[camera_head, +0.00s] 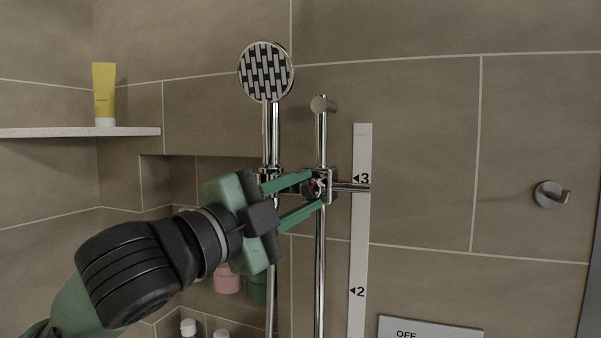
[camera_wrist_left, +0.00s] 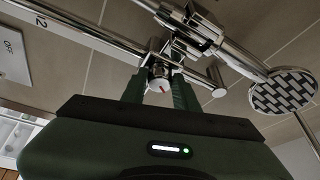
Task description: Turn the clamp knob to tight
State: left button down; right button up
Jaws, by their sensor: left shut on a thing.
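The fingers partly hide the knob, and I cannot read any tight or loose marking. The hand shower (camera_head: 266,72) stands in its holder beside the clamp. My right gripper is not in view.
A white height scale (camera_head: 361,225) with marks 2 and 3 runs right of the rail; the clamp's pointer sits just below 3. A hose hangs left of the rail. A shelf (camera_head: 60,132) holds a yellow tube (camera_head: 104,94). A wall hook (camera_head: 551,194) and OFF panel (camera_head: 430,329) are right.

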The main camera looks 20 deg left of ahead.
pick_arm(q)
jog(key=shift+r+m+g+p, duration=0.2)
jog(key=shift+m+g+p, duration=0.2)
jog(key=shift+m+p, duration=0.65)
jog(key=c, duration=1.1)
grip_release()
jog(key=shift+f, duration=0.1)
jog(key=shift+s+a+f, duration=0.15)
jog(key=shift+s+a, duration=0.05)
jog(key=shift+s, duration=0.1)
jog(key=b+v, duration=0.3)
jog(key=v, duration=0.4)
